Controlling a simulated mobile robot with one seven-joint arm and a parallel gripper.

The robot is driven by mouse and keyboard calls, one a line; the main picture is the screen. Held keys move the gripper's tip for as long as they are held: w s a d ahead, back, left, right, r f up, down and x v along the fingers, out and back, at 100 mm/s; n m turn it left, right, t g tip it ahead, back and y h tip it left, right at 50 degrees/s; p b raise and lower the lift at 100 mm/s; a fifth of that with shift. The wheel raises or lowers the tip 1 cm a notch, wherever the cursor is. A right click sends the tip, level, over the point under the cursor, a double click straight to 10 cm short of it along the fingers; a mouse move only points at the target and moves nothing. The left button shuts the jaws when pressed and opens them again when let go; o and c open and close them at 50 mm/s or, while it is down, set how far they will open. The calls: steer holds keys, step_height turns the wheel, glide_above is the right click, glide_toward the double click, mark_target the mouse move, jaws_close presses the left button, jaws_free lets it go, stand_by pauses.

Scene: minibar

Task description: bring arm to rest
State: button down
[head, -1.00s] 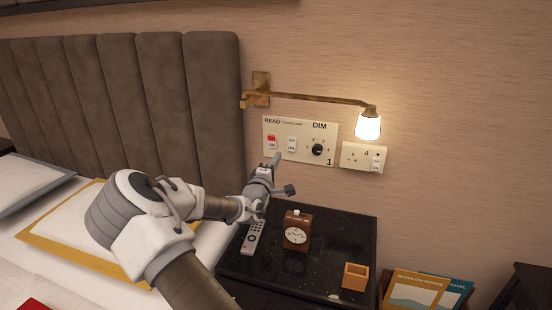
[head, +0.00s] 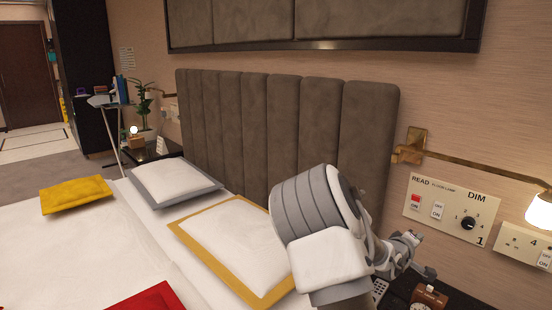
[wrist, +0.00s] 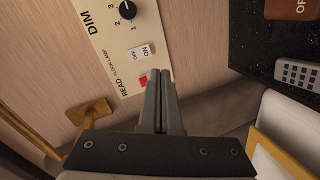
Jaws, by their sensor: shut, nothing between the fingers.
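My gripper (wrist: 160,75) is shut and empty in the wrist view, its fingers together in front of the wall switch panel (wrist: 118,45). The red READ switch (wrist: 143,82) shows just left of the fingertips, and a white OFF/ON switch (wrist: 140,53) is beyond it. In the head view my arm reaches in from the lower middle, and my gripper (head: 424,270) is near the nightstand, below the panel (head: 452,217). The fingers are small there and partly hidden by the arm.
The black nightstand (wrist: 262,55) holds a remote (wrist: 298,74) and a brown clock (head: 430,294). A brass wall lamp (head: 545,208) is lit at the right. The padded headboard (head: 290,130) stands behind the bed, which bears several pillows, one gold-edged (head: 240,250) beside my arm.

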steer(key=s+a+r+m+g+y, duration=0.15)
steer(key=s+a+r+y, duration=0.35)
steer(key=a, duration=0.5)
steer(key=s+a+r+m+g+y, duration=0.1)
steer(key=s+a+r+m+y, duration=0.15)
steer(key=s+a+y, duration=0.55)
steer(key=s+a+r+g+h, duration=0.1)
steer(key=s+a+r, duration=0.15)
steer(key=s, duration=0.45)
steer(key=s+a+r, duration=0.1)
steer(key=s+a, duration=0.2)
steer(key=s, duration=0.5)
steer(key=s+a+r+g+h, duration=0.1)
steer(key=s+a+r, duration=0.1)
steer(key=s, duration=0.5)
step_height(320, 180, up, 20)
steer(key=p, duration=2.1)
steer(key=shift+w+a, duration=0.15)
steer(key=shift+w, duration=0.1)
steer(key=shift+m, duration=0.3)
